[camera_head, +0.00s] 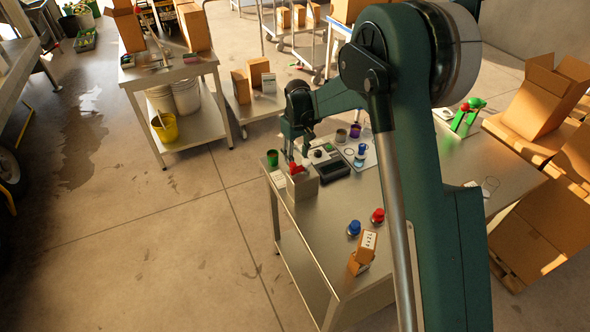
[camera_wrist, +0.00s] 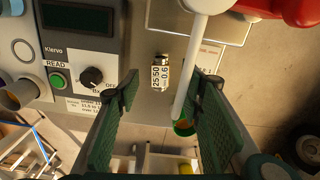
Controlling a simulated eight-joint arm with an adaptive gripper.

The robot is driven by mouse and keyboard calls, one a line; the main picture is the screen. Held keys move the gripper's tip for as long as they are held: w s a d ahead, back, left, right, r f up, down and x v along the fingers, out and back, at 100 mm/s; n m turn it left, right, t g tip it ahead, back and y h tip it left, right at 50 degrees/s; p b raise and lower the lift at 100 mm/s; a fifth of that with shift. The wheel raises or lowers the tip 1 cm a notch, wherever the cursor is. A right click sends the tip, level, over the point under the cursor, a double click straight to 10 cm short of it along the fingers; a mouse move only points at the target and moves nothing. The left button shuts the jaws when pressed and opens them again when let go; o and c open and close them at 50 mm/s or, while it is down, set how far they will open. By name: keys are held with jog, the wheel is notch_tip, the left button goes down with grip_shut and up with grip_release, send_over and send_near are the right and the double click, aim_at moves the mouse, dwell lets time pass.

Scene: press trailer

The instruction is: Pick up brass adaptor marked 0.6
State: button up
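The brass adaptor (camera_wrist: 160,72) is small, with white labels reading 25/50 and 0.6. In the wrist view it lies beyond the fingertips, between their lines, beside the meter. My gripper (camera_wrist: 164,90) is open, with green fingers spread to either side and nothing between them. In the head view my gripper (camera_head: 294,146) is low over the far left part of the steel table, and I cannot make out the adaptor there.
A grey meter (camera_wrist: 75,60) with a knob and green button is left of the adaptor. A white rod (camera_wrist: 190,75) passes close on its right, near the right finger. A green cup (camera_head: 272,158) stands at the table's left edge. Blue (camera_head: 354,228) and red (camera_head: 377,215) knobs stand nearer the front.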

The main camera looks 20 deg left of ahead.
jog(key=shift+f, duration=0.1)
jog(key=shift+f, duration=2.5)
jog(key=c, duration=1)
